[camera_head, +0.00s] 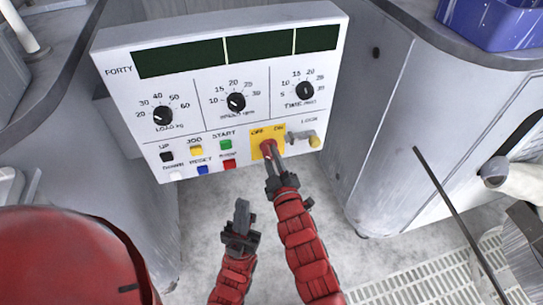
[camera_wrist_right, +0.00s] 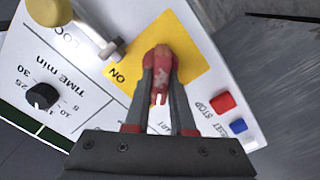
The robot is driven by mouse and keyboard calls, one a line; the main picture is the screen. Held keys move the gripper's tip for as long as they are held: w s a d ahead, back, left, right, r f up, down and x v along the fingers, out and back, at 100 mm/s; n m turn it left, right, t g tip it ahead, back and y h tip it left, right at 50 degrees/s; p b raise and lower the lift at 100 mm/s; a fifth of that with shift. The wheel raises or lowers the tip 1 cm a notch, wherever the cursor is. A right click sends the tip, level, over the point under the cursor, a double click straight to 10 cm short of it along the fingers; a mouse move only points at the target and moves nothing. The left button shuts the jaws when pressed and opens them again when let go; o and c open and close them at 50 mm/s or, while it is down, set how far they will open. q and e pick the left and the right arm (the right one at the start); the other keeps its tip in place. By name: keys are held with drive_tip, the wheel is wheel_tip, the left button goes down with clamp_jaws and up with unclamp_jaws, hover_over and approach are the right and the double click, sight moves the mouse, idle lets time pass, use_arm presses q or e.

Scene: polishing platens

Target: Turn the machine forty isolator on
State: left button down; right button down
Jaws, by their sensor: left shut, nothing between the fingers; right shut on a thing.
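The machine forty panel (camera_head: 190,120) is white and labelled FORTY. Its isolator is a red knob (camera_head: 266,146) on a yellow plate (camera_head: 255,151) marked OFF and ON at the lower right. In the right wrist view, the red knob (camera_wrist_right: 157,58) sits between my fingertips on the yellow plate (camera_wrist_right: 190,62); ON shows to its left and OFF cannot be read. My right gripper (camera_head: 271,158) is shut on the knob, and its fingers partly hide it. My left gripper (camera_head: 242,207) is shut and empty, below the panel.
A lever with a yellow end (camera_head: 314,141) stands out just right of the isolator. Red (camera_head: 229,163) and blue (camera_head: 202,170) buttons are close on its left. Three black dials sit above. Grey cabinets flank the panel, and a floor grating (camera_head: 420,285) lies at lower right.

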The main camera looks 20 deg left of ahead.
drive_tip(key=m+p, duration=0.3)
drive_tip(key=m, duration=0.1)
drive_tip(key=shift+d+r+m, duration=0.1)
drive_tip(key=shift+m, duration=0.2)
drive_tip(key=m+p, duration=0.1)
drive_tip(key=m, duration=0.2)
drive_tip(key=shift+m+p, duration=0.3)
drive_tip(key=shift+p, duration=0.05)
drive_tip(key=m, duration=0.3)
drive_tip(key=shift+w+d+f+m, duration=0.1)
drive_tip(key=shift+f+m, duration=0.1)
drive_tip(key=shift+m, duration=0.1)
drive_tip(key=m+b, duration=0.1)
drive_tip(key=m, duration=0.5)
drive_tip(key=shift+d+b, duration=0.1)
drive_tip(key=shift+b, duration=0.3)
drive_tip(key=c, duration=0.8)
unclamp_jaws()
drive_tip(key=shift+o, duration=0.2)
drive_tip(key=shift+w, duration=0.1)
